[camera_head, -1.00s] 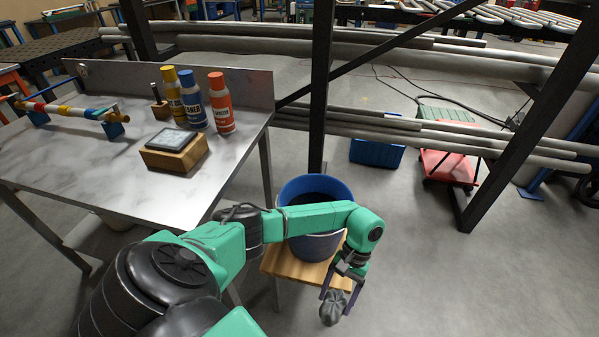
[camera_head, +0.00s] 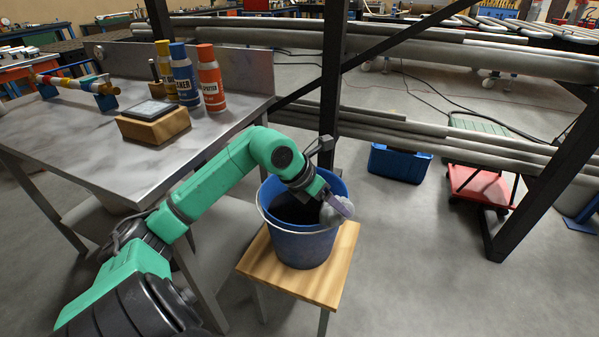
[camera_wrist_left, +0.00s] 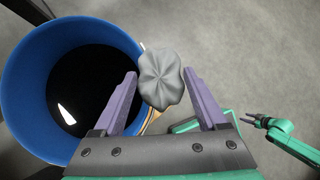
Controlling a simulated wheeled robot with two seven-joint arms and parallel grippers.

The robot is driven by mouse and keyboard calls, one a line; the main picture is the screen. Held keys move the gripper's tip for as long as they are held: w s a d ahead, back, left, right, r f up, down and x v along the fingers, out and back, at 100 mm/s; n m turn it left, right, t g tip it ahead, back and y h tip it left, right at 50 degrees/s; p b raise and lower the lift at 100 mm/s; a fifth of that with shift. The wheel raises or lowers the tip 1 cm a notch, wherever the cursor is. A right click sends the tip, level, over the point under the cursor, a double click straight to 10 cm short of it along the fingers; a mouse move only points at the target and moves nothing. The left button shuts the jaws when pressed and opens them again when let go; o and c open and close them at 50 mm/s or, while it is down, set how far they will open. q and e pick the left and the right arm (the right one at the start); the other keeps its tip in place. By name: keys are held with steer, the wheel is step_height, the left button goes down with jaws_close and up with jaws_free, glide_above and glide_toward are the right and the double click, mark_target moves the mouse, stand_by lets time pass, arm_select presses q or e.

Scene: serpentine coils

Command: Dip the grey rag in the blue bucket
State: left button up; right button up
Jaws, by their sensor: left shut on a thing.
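The blue bucket (camera_head: 300,245) stands upright on a wooden stool and holds dark liquid, seen also in the left wrist view (camera_wrist_left: 22,95). My left gripper (camera_head: 340,207) is shut on the crumpled grey rag (camera_head: 333,213) at the bucket's right rim. In the left wrist view the rag (camera_wrist_left: 161,80) sits between the fingertips of my left gripper (camera_wrist_left: 160,88), just right of the bucket's rim. I cannot tell its height over the rim. My right gripper (camera_wrist_left: 254,119) shows small at the right of the left wrist view; its jaws look apart and empty.
The wooden stool (camera_head: 335,265) carries the bucket. A metal table (camera_head: 90,150) stands to the left with several bottles (camera_head: 211,80) and a wooden block (camera_head: 153,128). A dark post (camera_head: 332,80) rises behind the bucket.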

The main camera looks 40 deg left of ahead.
arm_select(q)
steer(key=w+a+r+n+t+y+b, duration=0.1)
steer(key=w+a+r+n+y, duration=0.15)
steer(key=a, duration=0.35)
steer(key=w+a+r+n+y+b, duration=0.1)
steer(key=a+n, duration=0.3)
steer(key=a, duration=0.3)
arm_select(e)
steer(key=w+a+r+b, duration=0.2)
steer(key=w+b, duration=0.1)
steer(key=w, duration=0.3)
steer(key=w+a+r+b, duration=0.1)
steer(key=w+r+b, duration=0.25)
steer(key=w, duration=0.25)
arm_select(q)
step_height(320, 180, down, 15)
steer(key=b, duration=0.5)
steer(key=shift+s+d+r+b, duration=0.15)
steer(key=shift+s+b, duration=0.05)
steer(key=shift+b, duration=0.2)
arm_select(e)
step_height(320, 180, up, 14)
steer(key=w+a+y, duration=0.1)
steer(key=a, duration=0.1)
steer(key=shift+a+f+t, duration=0.15)
steer(key=shift+t, duration=0.15)
arm_select(q)
steer(key=shift+n+y, duration=0.25)
arm_select(e)
steer(key=shift+w, duration=0.1)
